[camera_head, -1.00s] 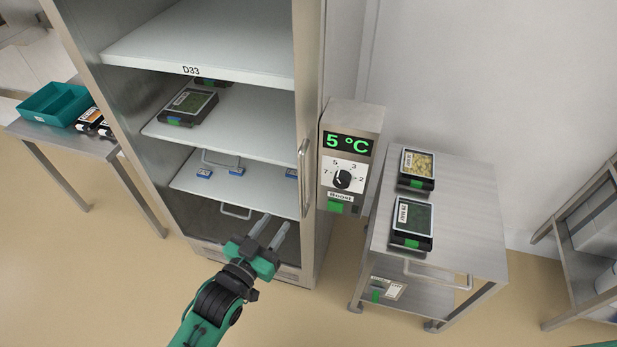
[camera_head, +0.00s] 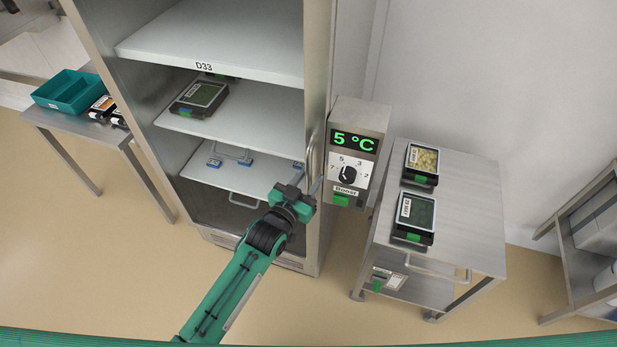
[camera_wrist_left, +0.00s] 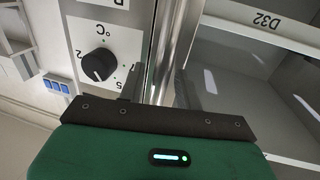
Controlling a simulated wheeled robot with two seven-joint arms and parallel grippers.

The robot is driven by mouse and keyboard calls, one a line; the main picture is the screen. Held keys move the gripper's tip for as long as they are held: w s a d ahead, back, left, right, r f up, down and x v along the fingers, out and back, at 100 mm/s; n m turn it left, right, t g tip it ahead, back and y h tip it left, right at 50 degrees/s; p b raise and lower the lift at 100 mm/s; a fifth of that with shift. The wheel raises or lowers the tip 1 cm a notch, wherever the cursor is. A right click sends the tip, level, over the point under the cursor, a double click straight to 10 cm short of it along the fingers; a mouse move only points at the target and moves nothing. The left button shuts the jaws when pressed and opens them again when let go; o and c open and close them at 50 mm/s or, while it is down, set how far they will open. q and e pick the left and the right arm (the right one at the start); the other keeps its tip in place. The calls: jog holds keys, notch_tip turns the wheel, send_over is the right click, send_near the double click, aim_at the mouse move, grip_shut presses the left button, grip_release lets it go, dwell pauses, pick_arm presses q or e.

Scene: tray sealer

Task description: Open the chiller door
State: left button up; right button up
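The chiller (camera_head: 318,80) is a tall steel cabinet with white shelves seen through its front. Its door looks closed, though the clear pane is hard to make out. The vertical metal door handle (camera_head: 312,150) is on the right side of the front; it also shows in the left wrist view (camera_wrist_left: 164,50). My left gripper (camera_head: 307,180) is at the handle's lower part. In the left wrist view its two fingers (camera_wrist_left: 157,88) are apart, one on each side of the handle bar. I cannot tell whether either finger touches it. My right gripper is not in view.
A control box (camera_head: 357,140) reading 5 °C, with a dial, is close to the right of the handle. A steel cart (camera_head: 460,200) with two trays stands further right. A side table (camera_head: 75,125) with a teal bin (camera_head: 68,88) is at left. Floor in front is clear.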

pick_arm(q)
grip_shut()
jog(key=shift+s, duration=0.1)
